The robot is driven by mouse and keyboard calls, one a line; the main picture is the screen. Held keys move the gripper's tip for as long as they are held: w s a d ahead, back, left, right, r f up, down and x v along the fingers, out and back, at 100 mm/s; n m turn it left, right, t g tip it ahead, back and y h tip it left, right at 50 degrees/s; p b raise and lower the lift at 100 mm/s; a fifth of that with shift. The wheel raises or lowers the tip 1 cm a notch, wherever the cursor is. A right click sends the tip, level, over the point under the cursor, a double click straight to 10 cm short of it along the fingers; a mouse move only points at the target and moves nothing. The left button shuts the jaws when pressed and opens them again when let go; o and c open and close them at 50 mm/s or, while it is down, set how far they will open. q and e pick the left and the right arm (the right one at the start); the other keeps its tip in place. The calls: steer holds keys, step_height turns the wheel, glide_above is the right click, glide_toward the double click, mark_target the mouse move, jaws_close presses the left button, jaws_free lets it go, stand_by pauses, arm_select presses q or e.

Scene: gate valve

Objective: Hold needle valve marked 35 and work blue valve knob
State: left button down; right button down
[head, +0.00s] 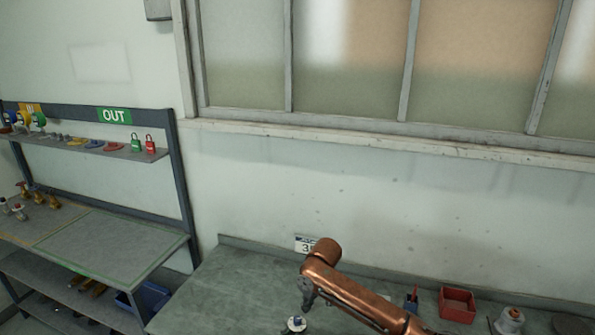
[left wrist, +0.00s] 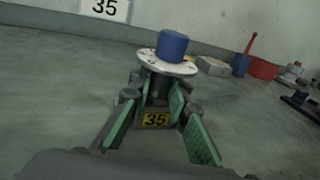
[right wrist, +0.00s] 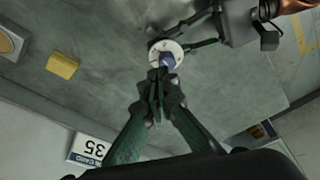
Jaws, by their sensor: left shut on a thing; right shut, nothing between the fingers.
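The needle valve has a blue knob (left wrist: 172,46) over a white round dial (left wrist: 166,64) and a yellow tag (left wrist: 157,119) reading 35. It stands upright on the grey-green bench. My left gripper (left wrist: 161,92) is shut on the valve body below the dial. My right gripper (right wrist: 158,85) is shut and empty, its fingertips close to the blue knob (right wrist: 168,60); I cannot tell whether they touch it.
A sign reading 35 (left wrist: 106,8) is at the wall behind. A yellow block (right wrist: 62,65) lies on the bench. A red bin (head: 457,305) stands to the right. A rack (head: 110,235) with an OUT sign (head: 114,116) and padlocks stands at left.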

steer(key=shift+f, duration=3.5)
steer(key=shift+w+a, duration=0.1)
steer(key=shift+a, duration=0.15)
steer(key=shift+s+a, duration=0.55)
steer(key=shift+a, duration=0.1)
steer(key=shift+s, duration=0.15)
steer(key=shift+s+d, duration=0.2)
steer(key=shift+r, duration=0.3)
step_height(320, 180, up, 5)
glide_above(299, 329)
steer(key=s+d, duration=0.1)
steer(key=shift+s+d+r, duration=0.1)
steer(key=shift+r, duration=0.1)
